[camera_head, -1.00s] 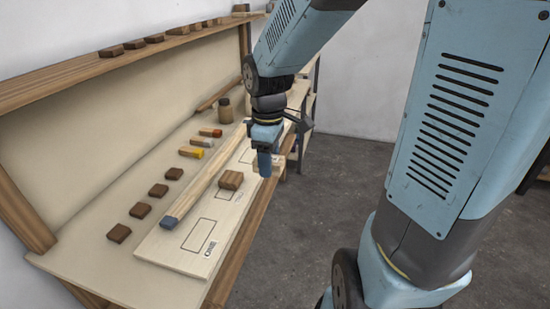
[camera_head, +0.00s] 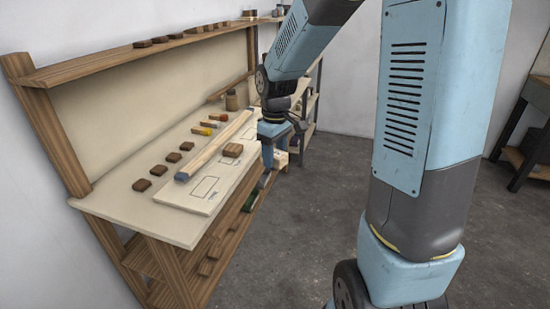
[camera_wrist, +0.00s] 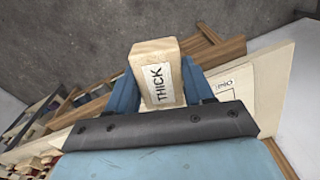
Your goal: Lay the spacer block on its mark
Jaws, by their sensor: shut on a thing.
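My gripper (camera_head: 268,155) hangs beside the long front edge of the bench, to the right of the pale board. In the wrist view, my gripper (camera_wrist: 160,92) is shut on a pale wooden block (camera_wrist: 145,62) with a white label reading THICK. The head view does not clearly show this block. The pale marking board (camera_head: 187,202) lies on the bench and bears outlined rectangles. An empty outline (camera_head: 205,187) is near its front end. A brown block (camera_head: 233,150) lies farther along the board. A printed mark (camera_wrist: 225,85) on the board shows in the wrist view, partly hidden.
A long pale bar with a blue-grey end (camera_head: 182,176) lies along the board. Several dark blocks (camera_head: 158,170) sit on the bench behind it, with coloured-end tools (camera_head: 202,131) and a jar (camera_head: 231,100). A shelf (camera_head: 120,62) runs above. Floor (camera_head: 300,230) is clear.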

